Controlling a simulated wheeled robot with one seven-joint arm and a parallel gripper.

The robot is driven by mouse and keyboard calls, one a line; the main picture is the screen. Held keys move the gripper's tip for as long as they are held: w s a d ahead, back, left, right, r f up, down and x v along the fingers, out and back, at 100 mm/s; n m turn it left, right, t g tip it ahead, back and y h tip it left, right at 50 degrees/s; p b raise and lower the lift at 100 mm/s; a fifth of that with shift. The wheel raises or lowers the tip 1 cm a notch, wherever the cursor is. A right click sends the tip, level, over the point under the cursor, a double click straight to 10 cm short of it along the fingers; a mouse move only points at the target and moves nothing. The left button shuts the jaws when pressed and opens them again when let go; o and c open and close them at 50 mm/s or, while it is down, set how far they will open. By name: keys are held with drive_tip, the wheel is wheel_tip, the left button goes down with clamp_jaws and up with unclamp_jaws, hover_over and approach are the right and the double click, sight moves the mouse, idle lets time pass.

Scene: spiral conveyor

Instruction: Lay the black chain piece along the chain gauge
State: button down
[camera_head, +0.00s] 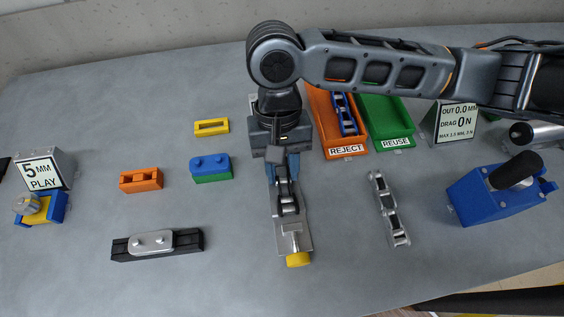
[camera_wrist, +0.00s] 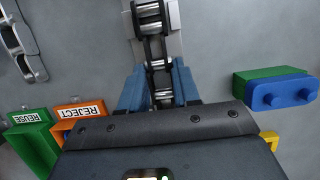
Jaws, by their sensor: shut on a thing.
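The black chain piece (camera_head: 288,198) hangs out from between the blue fingers of my gripper (camera_head: 283,172), which is shut on one end of it. It lies over the grey metal plate of the chain gauge (camera_head: 306,238), lengthwise along it. The gauge has a yellow knob at its near end. In the wrist view the chain piece (camera_wrist: 154,45) runs from between the fingers (camera_wrist: 160,82) toward the top edge, with the gauge plate (camera_wrist: 175,45) beneath. Whether the chain touches the plate all along cannot be told. The gauge's far end is hidden by my gripper.
A silver chain piece (camera_head: 388,208) lies to the right. The orange REJECT tray (camera_head: 326,124), holding a blue chain piece (camera_head: 345,115), and the green REUSE tray (camera_head: 388,122) stand behind. A blue device (camera_head: 480,202) is far right. Coloured blocks and a black block (camera_head: 124,250) lie left.

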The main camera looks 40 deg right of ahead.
drive_tip(key=shift+f, duration=0.25)
drive_tip(key=c, duration=0.7)
unclamp_jaws()
drive_tip(key=shift+c, duration=0.2)
drive_tip(key=shift+v, duration=3.9)
